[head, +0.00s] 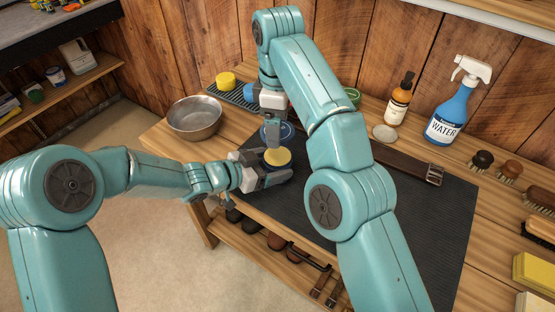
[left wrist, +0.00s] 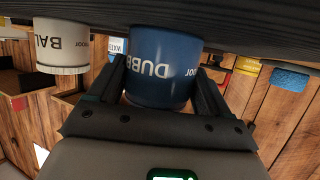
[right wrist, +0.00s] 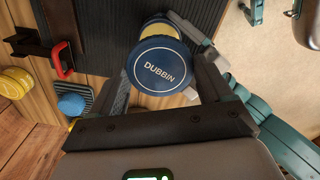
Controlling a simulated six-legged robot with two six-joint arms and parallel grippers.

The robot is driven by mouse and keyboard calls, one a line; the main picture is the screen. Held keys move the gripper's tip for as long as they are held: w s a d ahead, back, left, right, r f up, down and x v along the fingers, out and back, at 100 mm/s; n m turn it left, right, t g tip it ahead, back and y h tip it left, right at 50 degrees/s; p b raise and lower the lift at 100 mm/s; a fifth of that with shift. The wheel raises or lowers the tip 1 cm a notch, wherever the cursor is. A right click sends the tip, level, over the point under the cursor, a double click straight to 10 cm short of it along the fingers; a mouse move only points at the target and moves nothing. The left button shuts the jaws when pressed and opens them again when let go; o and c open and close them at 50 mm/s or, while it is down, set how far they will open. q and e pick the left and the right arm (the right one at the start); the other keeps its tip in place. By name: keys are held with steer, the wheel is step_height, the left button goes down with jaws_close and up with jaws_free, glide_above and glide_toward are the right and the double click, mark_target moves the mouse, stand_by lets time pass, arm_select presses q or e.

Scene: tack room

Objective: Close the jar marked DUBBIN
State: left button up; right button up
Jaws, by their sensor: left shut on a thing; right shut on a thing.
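The DUBBIN jar (left wrist: 160,70) is blue and stands open on the dark mat, with yellow contents (head: 277,157) showing at its top in the head view. My left gripper (head: 266,170) is shut around its body. My right gripper (head: 272,132) is shut on a round blue lid marked DUBBIN (right wrist: 163,68), which also shows in the head view (head: 287,131). The lid is behind the jar in the head view and partly covers the jar in the right wrist view. I cannot tell the height gap between them.
A cream jar marked BAL (left wrist: 62,48) stands near the DUBBIN jar. A metal bowl (head: 195,118) is at the left. A brown strap (head: 405,163), an amber bottle (head: 399,102) and a WATER spray bottle (head: 451,112) stand or lie beyond my right arm. The mat (head: 440,215) is clear at right.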

glide_above(278, 156)
steer(key=shift+w+f, duration=0.1)
steer(key=shift+f, duration=2.3)
steer(key=shift+f, duration=0.9)
steer(key=shift+f, duration=0.55)
arm_select(q)
jaws_close()
arm_select(e)
steer(key=o, duration=1)
steer(key=shift+f, duration=0.1)
steer(key=shift+r, duration=2.35)
